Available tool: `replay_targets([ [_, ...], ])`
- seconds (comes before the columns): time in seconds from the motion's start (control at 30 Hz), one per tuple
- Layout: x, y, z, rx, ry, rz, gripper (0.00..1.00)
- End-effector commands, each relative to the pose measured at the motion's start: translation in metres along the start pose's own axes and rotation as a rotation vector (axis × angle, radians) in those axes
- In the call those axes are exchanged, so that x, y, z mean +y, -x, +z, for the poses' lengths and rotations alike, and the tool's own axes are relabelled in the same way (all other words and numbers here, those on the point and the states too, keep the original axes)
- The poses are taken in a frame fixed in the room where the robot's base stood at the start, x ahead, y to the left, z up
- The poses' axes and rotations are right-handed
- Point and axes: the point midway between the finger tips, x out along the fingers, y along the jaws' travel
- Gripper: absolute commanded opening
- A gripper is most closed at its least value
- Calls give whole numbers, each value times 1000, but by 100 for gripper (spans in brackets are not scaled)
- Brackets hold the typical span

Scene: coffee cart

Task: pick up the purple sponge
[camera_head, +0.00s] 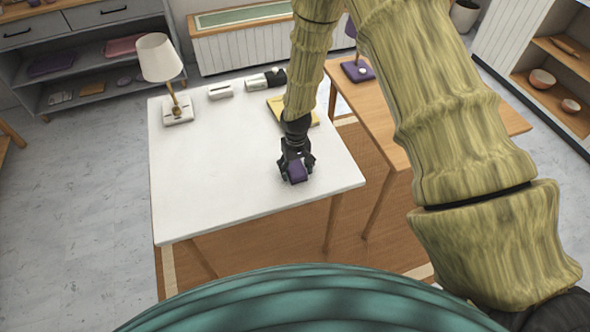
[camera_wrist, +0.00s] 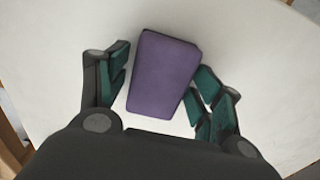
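The purple sponge (camera_head: 298,172) is a small block near the right part of the white table (camera_head: 205,200). It also shows in the wrist view (camera_wrist: 163,75), slightly turned. My gripper (camera_head: 296,165) points down over it, with one finger on each side. In the wrist view, my gripper (camera_wrist: 162,90) has its dark green pads spread apart around the sponge. A thin strip of table shows between the left pad and the sponge. The right pads are very close to the sponge's lower right edge; I cannot tell if they touch it.
A lamp (camera_head: 159,62) stands at the table's back left. White and dark items (camera_head: 265,80) lie along the back edge. A yellow item (camera_head: 277,106) lies behind my arm. A wooden table (camera_head: 375,112) stands to the right. The white table's left and front are clear.

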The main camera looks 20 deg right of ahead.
Motion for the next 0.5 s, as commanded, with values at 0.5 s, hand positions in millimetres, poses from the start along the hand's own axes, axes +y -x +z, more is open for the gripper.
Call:
replay_targets([
  [0.5,0,1,0,0,0,0,32],
])
